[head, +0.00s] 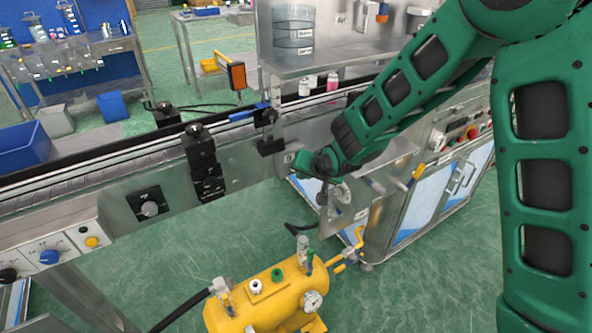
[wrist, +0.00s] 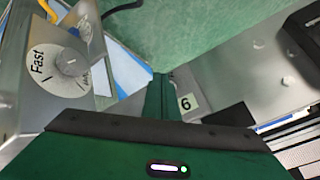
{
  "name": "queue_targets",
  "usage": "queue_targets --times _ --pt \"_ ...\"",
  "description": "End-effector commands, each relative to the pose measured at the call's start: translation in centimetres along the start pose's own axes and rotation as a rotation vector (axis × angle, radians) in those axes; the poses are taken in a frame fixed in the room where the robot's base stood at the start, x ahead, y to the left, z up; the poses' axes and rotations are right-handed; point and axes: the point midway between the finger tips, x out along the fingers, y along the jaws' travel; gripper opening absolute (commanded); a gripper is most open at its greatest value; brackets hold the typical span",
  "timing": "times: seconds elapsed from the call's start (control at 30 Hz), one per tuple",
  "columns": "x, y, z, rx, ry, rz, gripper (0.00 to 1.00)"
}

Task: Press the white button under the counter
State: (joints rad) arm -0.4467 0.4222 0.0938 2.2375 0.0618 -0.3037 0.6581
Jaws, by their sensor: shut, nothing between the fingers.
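I cannot make out a white button for certain in either view. My gripper (head: 303,160) is at the steel side of the conveyor, below its top edge, beside a small square label. In the wrist view my gripper (wrist: 160,96) shows as narrow green fingers, shut and empty, close to the label marked 6 (wrist: 187,102) on the steel face. Whether the fingertips touch anything there is hidden. A grey dial marked Fast (wrist: 72,62) is on a steel panel left of the fingers.
A yellow tank (head: 262,300) with a gauge and fittings stands on the green floor below. The conveyor (head: 80,180) runs along the left, with black brackets (head: 203,165) on its side. A steel cabinet (head: 440,190) stands at the right. Open floor (head: 170,270) lies in front.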

Motion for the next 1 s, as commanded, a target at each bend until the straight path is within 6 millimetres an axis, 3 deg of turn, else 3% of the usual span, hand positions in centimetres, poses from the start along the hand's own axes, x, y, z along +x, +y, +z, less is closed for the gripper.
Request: queue_targets --times 1.0 --pt "0.56 -0.6 -0.45 0.0 0.0 0.0 0.0"
